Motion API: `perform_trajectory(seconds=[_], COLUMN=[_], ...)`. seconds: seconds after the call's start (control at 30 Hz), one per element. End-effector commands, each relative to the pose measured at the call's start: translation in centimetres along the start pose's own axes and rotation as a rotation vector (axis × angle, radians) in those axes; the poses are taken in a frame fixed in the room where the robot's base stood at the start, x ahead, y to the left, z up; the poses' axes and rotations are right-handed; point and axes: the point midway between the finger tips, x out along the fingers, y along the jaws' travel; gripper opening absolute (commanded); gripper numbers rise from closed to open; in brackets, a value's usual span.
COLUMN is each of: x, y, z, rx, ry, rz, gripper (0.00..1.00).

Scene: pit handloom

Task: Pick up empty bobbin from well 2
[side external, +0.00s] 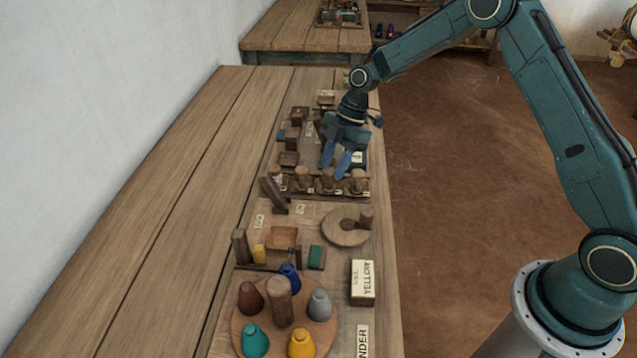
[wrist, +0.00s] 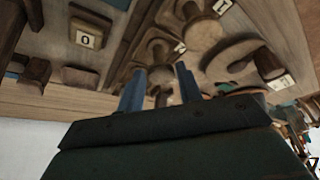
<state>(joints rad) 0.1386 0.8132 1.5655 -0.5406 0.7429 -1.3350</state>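A dark wooden rack (side external: 318,186) lies across the bench and holds several wooden bobbins in a row. One bobbin (side external: 328,176) stands just below my fingertips in the side view. My gripper (side external: 335,168) points down over the rack with its blue fingers apart. In the wrist view my gripper (wrist: 160,88) shows the same gap, with a brown bobbin (wrist: 161,73) seen between and beyond the fingers. I cannot tell whether the fingers touch it. Wooden rings and knobs of the rack (wrist: 198,30) are close by. The well numbers are too blurred to tell surely which well this is.
Small wooden blocks (side external: 289,158) crowd the area left of my gripper. The bench's left planks are clear.

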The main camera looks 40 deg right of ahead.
Motion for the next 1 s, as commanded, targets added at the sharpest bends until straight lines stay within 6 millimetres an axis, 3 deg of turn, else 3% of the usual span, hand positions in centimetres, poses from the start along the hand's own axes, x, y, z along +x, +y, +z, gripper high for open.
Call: perform_trajectory(seconds=[0.3, 0.87, 1.0], x=[3.3, 3.5, 3.5], y=[-0.1, -0.1, -0.1], z=[-0.1, -0.1, -0.1], rx=[0.0, 0.0, 0.0], ry=[0.0, 0.0, 0.0], rz=[-0.001, 0.0, 0.0], gripper=[0.35, 0.35, 0.08])
